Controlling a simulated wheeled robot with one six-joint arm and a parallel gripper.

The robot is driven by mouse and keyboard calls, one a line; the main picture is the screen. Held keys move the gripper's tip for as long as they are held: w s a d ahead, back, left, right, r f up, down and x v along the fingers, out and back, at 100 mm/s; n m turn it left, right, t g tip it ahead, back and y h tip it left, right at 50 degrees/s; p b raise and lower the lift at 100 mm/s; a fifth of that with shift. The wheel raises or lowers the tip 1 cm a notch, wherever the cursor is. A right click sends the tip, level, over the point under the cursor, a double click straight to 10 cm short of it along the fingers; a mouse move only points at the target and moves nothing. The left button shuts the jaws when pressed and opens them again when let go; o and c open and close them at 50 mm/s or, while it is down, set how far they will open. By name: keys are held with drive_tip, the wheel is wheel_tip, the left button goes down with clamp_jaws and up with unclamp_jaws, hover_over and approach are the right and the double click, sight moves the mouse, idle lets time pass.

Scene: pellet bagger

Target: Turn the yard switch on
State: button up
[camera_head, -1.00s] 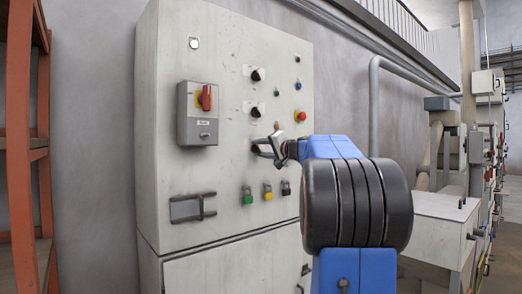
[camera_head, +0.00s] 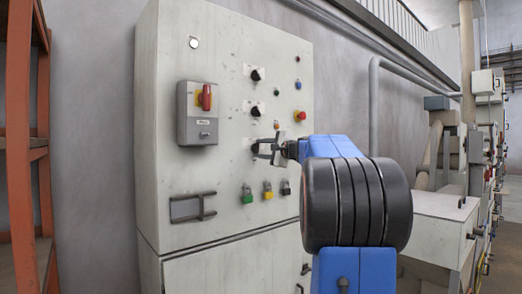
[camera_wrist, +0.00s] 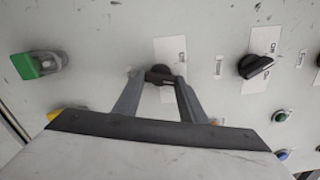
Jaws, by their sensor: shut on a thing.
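My gripper (camera_head: 263,151) is at the front of a pale control cabinet (camera_head: 225,55). In the wrist view my gripper (camera_wrist: 160,90) has its fingers on both sides of a black rotary switch (camera_wrist: 160,72), shut on it. A white label (camera_wrist: 170,48) lies beside this switch, and its text is too small to read. In the head view my gripper largely hides the switch. I cannot tell its exact angle. Two more black rotary switches, an upper one (camera_head: 257,75) and a lower one (camera_head: 256,111), sit above it; one (camera_wrist: 255,66) also shows in the wrist view.
A grey box with a red handle (camera_head: 206,97) is left of my gripper. A red push button (camera_head: 300,116) is close at upper right. Below are green (camera_head: 247,195) and yellow (camera_head: 268,190) switches and a cabinet handle (camera_head: 192,207). An orange rack (camera_head: 20,150) stands far left.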

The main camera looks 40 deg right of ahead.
drive_tip(key=shift+f+m, duration=0.1)
drive_tip(key=shift+m, duration=1.2)
drive_tip(key=o, duration=1.1)
drive_tip(key=shift+c, duration=0.2)
drive_tip(key=s, duration=1.7)
drive_tip(key=shift+s, duration=0.2)
